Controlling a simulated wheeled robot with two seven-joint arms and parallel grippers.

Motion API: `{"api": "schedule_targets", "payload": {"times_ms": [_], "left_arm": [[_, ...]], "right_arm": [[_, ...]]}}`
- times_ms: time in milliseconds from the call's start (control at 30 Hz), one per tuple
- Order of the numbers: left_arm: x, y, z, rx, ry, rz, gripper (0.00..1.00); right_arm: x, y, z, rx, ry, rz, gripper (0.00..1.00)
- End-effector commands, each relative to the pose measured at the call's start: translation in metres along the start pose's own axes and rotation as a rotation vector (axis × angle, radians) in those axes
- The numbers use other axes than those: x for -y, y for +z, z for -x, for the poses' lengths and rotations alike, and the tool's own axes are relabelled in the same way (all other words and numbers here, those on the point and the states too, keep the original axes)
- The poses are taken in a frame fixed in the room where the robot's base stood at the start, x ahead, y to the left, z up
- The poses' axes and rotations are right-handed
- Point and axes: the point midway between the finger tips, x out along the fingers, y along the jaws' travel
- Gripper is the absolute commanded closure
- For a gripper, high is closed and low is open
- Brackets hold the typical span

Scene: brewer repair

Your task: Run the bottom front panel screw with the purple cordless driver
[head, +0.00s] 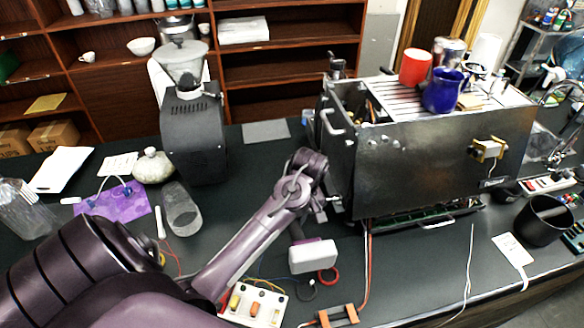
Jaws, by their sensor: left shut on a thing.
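The espresso machine (430,160) stands on the dark counter, with its large metal front panel (410,165) facing me. My left gripper (318,208) is at the machine's lower left front corner. It is shut on the purple cordless driver (297,232), whose white battery base (313,257) hangs below. The driver's upper part is mostly hidden by my wrist. A small metal tip shows just right of the gripper, close to the panel's lower left edge. I cannot tell whether it touches a screw. The bottom screw itself is not clear. My right gripper is not in view.
A black grinder (192,135) stands behind my left arm, near a clear cylinder (182,209) and a purple cloth (115,202). A white tray (240,305) of parts and red cables lie in front. A blue pitcher (443,92) and red cup (415,66) stand on the machine.

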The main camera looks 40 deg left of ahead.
Motion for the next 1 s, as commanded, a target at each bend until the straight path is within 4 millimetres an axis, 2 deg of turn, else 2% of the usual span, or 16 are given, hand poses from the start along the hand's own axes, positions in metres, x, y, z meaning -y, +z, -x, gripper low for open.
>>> {"api": "schedule_targets", "payload": {"times_ms": [333,1000], "left_arm": [[0.002,-0.001,0.002,-0.004,0.007,0.001,1.0],[0.036,-0.004,-0.005,-0.002,0.003,0.001,1.0]], "right_arm": [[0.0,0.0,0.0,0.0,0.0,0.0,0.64],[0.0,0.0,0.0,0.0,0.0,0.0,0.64]]}}
